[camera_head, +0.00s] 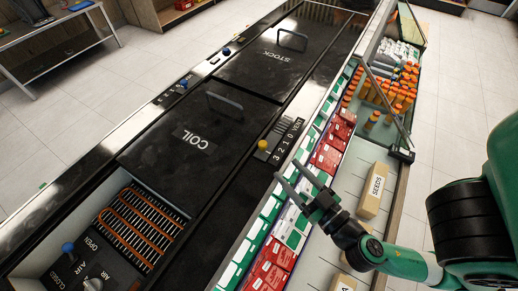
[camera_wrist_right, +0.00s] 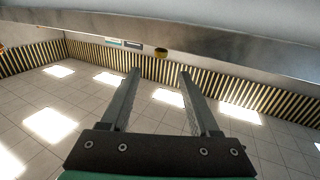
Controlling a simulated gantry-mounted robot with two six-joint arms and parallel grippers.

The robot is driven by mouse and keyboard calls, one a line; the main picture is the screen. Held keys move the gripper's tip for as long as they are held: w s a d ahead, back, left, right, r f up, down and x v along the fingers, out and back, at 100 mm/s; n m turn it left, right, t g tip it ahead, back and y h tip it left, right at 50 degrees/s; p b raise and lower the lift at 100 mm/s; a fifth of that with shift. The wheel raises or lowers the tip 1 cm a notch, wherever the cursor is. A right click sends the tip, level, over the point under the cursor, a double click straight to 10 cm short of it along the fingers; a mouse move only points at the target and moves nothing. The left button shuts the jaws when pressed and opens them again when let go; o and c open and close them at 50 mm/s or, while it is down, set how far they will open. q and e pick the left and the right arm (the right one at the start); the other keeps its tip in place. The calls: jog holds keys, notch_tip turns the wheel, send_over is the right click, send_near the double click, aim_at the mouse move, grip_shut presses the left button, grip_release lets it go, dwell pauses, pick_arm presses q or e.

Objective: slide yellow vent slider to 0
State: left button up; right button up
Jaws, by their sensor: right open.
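The yellow vent slider (camera_head: 262,145) sits on the metal strip beside the black COIL cover, near the end of the VENT scale marked 3. The scale (camera_head: 287,141) runs from there up and right towards 0 and the word VENT. My right gripper (camera_head: 288,170) is open and empty, reaching from the right over the rows of boxes. Its fingertips are apart from the slider, to its lower right in the head view. In the right wrist view a small yellow knob, apparently the slider, shows (camera_wrist_right: 161,53) just beyond and between the open fingertips (camera_wrist_right: 160,72). My left gripper is not in view.
Green and red boxes (camera_head: 328,158) line the trough beside the machine. A SEEDS box (camera_head: 374,190) and orange-capped bottles (camera_head: 400,95) lie further right. Black covers with raised handles (camera_head: 225,104) lie left of the slider. A lever (camera_head: 387,100) stands at the upper right.

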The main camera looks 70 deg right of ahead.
aim_at(265, 146)
jog(key=x, duration=0.5)
jog(key=shift+w+d+b, duration=0.15)
jog(key=shift+w+b, duration=0.1)
jog(key=shift+b, duration=0.15)
jog(key=p+x, duration=0.2)
jog(key=x, duration=0.3)
jog(key=shift+w+d+r+p, duration=0.15)
jog(key=shift+w+p, duration=0.15)
jog(key=shift+p, duration=0.05)
jog(key=shift+w+d, duration=0.15)
jog(key=shift+w, duration=0.1)
grip_shut()
dwell(0.6)
